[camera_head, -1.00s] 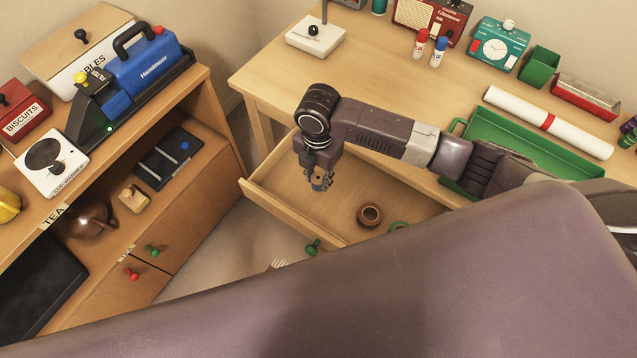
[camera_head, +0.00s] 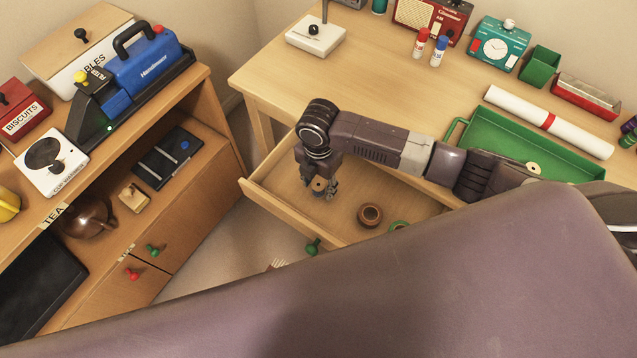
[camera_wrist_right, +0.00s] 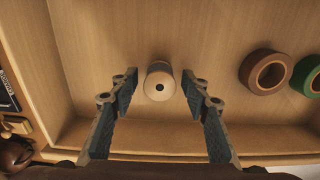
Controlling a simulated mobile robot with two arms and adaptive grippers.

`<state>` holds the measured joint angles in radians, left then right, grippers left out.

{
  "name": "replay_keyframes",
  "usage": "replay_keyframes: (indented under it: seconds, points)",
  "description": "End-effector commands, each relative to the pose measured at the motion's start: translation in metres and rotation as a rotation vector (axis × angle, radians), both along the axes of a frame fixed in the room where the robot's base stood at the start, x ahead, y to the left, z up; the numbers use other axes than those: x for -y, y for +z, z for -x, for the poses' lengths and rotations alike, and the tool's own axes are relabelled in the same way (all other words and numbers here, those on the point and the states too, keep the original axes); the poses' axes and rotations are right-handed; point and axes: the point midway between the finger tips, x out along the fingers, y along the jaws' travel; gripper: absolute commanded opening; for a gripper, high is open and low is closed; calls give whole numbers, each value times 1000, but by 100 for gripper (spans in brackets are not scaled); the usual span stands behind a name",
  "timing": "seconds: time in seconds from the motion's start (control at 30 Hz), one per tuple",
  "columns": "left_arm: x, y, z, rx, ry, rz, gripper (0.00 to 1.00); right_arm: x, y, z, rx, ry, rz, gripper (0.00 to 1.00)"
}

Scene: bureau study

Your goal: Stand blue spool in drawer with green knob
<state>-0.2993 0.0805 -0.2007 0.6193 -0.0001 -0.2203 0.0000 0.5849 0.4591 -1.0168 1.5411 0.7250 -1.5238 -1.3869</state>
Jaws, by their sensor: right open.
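A spool with a pale, holed end (camera_wrist_right: 158,85) stands upright on the floor of the open drawer (camera_head: 282,190), whose front has a green knob (camera_head: 313,247). In the head view the spool's end (camera_head: 319,184) shows at my right gripper (camera_head: 326,193). The spool's blue winding is not clear in either view. In the wrist view my right gripper (camera_wrist_right: 160,110) is open, with its fingers on either side of the spool and gaps visible between. My left gripper is not in view.
A brown tape roll (camera_head: 370,214) and a green one (camera_head: 398,225) lie in the drawer, right of the gripper. The drawer's walls surround the gripper. A green tray (camera_head: 480,125) on the desk holds a pale disc-like end (camera_head: 533,168). A cabinet stands at left.

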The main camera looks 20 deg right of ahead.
Motion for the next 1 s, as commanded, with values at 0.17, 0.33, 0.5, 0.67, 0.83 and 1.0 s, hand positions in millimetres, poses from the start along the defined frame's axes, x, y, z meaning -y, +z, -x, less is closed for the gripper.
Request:
replay_keyframes:
  seconds: [0.17, 0.33, 0.5, 0.67, 0.83, 1.0]
  points:
    - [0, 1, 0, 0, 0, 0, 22, 0, 5, -1, 2, 0, -1, 43]
    - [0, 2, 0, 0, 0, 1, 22, 0, 30, -2, 4, 1, -1, 43]
    - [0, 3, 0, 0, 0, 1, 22, 0, 68, -1, 5, 2, -2, 43]
    - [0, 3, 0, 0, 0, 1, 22, 0, 99, -1, 3, 2, -1, 43]
    - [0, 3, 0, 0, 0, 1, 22, -1, 118, 0, 1, -1, -2, 43]
    - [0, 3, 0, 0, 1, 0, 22, 0, 123, 0, 0, -1, 0, 43]
